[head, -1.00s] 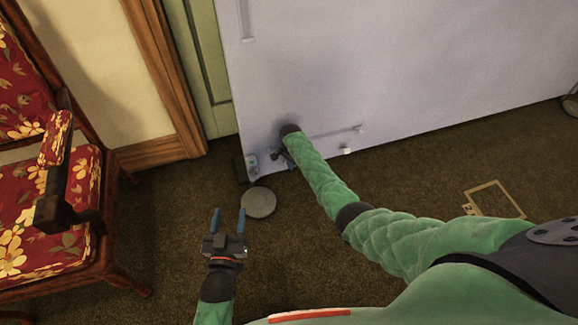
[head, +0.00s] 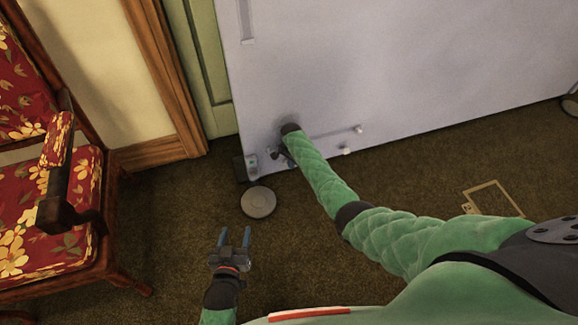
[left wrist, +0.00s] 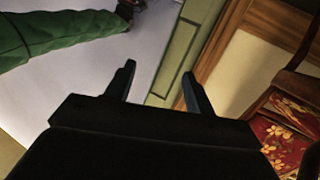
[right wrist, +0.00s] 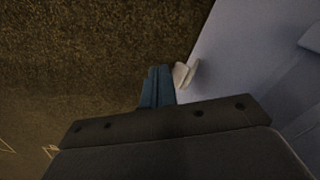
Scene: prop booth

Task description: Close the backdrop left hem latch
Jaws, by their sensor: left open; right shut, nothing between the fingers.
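The backdrop is a large pale panel (head: 400,70) standing on the carpet. Small grey latch hardware (head: 252,165) shows at its lower left corner. My right gripper (head: 285,158) is just right of that hardware, low against the panel and partly hidden by its wrist. In the right wrist view its blue fingers (right wrist: 157,86) are shut and empty. A pale tab (right wrist: 185,74) stands beside the fingertips at the panel's edge; I cannot tell whether they touch. My left gripper (head: 235,238) is open and empty over the carpet; its spread fingers show in the left wrist view (left wrist: 160,82).
A round grey disc (head: 258,202) lies on the carpet below the latch corner. A thin rod (head: 335,132) and a white knob (head: 347,150) are on the panel, right of my right wrist. A flowered armchair (head: 50,210) stands left. Carpet at right has a yellowish frame (head: 490,198).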

